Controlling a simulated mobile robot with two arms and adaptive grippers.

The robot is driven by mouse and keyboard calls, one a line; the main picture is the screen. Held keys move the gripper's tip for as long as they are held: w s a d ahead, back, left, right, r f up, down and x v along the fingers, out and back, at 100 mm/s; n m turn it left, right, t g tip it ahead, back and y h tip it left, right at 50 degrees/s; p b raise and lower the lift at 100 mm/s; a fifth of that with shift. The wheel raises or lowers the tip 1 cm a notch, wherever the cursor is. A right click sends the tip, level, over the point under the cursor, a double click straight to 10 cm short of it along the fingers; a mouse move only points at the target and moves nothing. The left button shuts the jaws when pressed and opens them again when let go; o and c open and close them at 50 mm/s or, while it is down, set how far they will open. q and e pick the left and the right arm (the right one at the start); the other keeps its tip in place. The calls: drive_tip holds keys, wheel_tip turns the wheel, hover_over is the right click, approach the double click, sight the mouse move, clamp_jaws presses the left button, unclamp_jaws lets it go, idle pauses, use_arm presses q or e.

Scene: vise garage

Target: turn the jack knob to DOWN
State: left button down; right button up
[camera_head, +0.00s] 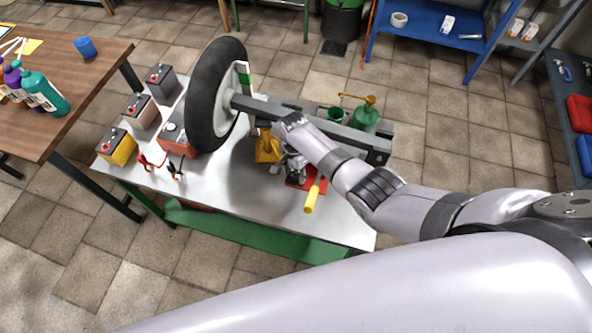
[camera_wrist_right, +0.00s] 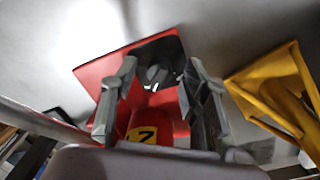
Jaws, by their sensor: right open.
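The red jack (camera_head: 303,184) stands on the grey bench top, with a yellow handle grip (camera_head: 312,199) sticking out to the front. My right gripper (camera_head: 290,163) is over it and hides much of it. In the right wrist view the jack's red base (camera_wrist_right: 93,72) shows, with a yellow label (camera_wrist_right: 142,135) bearing a dark mark. A dark, shiny knob-like part (camera_wrist_right: 152,79) lies between the fingertips. The right gripper (camera_wrist_right: 160,68) is open, one finger on each side of that part; contact cannot be told. My left gripper is not in view.
A yellow stand (camera_head: 267,149) is close beside the gripper. A large wheel (camera_head: 213,95) and a long grey beam (camera_head: 335,128) stand behind it. Batteries (camera_head: 119,147) line the bench's left side. A green oil can (camera_head: 364,118) stands at the back right.

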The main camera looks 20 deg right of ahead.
sight(295, 173)
wheel_tip(295, 173, up, 12)
drive_tip(key=shift+w, duration=0.3)
drive_tip(key=shift+a, duration=0.1)
idle(0.7)
